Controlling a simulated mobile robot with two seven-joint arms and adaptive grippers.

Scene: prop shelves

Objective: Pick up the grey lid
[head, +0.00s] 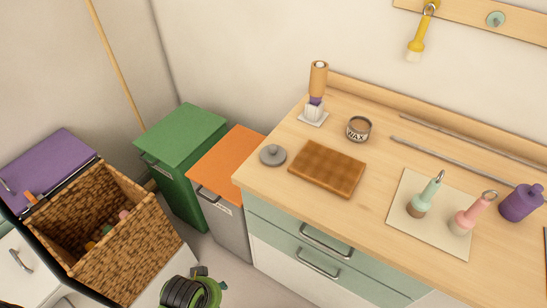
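The grey lid (272,154) is a small round disc with a knob on top. It lies flat on the wooden counter (345,205), near its left end and to the left of a brown checked board (327,168). A small gap shows between lid and board. Nothing covers the lid. An open round tin marked WAX (358,129) stands behind the board. Neither of my grippers can be made out in the head view, and nothing touches the lid.
Long thin rods (455,155) lie at the back right. Orange (228,160) and green (180,133) bins and a woven basket (130,255) stand left.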

